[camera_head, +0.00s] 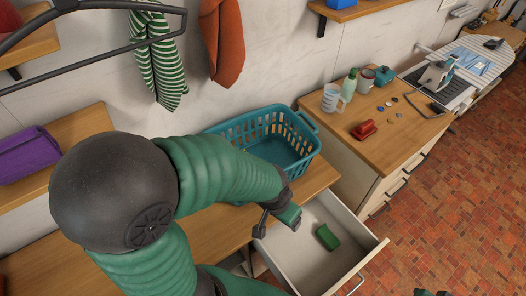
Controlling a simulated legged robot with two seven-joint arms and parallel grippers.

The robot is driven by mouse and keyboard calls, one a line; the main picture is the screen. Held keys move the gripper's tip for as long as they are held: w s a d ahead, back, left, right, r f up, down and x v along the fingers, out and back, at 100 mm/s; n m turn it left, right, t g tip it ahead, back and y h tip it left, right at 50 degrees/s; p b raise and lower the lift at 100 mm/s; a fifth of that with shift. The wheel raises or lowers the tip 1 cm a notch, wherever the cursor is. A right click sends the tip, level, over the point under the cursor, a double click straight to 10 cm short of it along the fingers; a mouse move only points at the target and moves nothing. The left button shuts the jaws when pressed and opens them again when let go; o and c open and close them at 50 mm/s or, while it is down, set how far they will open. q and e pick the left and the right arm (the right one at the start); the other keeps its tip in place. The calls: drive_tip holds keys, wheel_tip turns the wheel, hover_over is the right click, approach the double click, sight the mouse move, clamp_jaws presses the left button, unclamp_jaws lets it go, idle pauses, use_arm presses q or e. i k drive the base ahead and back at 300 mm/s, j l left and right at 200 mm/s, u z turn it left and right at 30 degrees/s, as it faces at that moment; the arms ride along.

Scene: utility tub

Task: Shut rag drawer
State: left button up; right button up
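The rag drawer (346,222) is a white drawer pulled out from under the wooden counter, right of centre in the head view. A small green folded item, perhaps a rag, (327,237) lies inside it. Dark tips that look like my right gripper (432,293) just show at the bottom edge, right of the drawer.
A teal basket (308,156) stands on the counter (210,225) behind the drawer. A second wooden-topped cabinet (384,150) to the right holds a mug, bottle, red item and small bits. A striped cloth (156,60) hangs above. The brick floor (455,215) at right is clear.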

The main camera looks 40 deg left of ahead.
sight(302, 265)
drive_tip(key=k+l+u, duration=0.45)
drive_tip(key=k+l, duration=0.3)
drive_tip(key=l, duration=0.15)
